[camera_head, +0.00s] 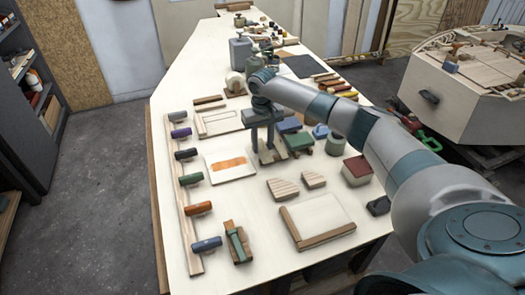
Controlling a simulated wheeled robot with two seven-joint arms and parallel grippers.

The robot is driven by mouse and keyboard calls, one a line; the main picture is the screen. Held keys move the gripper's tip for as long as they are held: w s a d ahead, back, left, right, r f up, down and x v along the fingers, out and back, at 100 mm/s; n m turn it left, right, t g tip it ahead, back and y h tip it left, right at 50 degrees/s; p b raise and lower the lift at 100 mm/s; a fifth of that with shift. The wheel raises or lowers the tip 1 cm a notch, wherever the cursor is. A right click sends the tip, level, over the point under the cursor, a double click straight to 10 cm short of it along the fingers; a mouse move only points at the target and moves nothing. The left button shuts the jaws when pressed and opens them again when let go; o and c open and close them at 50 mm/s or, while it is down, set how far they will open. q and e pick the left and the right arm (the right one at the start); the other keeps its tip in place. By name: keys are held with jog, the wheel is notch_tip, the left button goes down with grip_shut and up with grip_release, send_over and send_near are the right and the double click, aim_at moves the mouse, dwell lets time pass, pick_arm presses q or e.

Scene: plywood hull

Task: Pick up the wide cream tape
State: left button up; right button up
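A small wooden piece lies below the fingertips. My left gripper is not in view.
A rail of coloured-handled tools (184,190) runs along the bench's left edge. A white board with an orange patch (230,165), a framed tray (318,220), a red-topped box (357,170) and green and blue blocks crowd the bench. A plywood hull (460,85) stands at right.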

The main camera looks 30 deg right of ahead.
aim_at(263, 151)
jog(key=shift+r, duration=0.1)
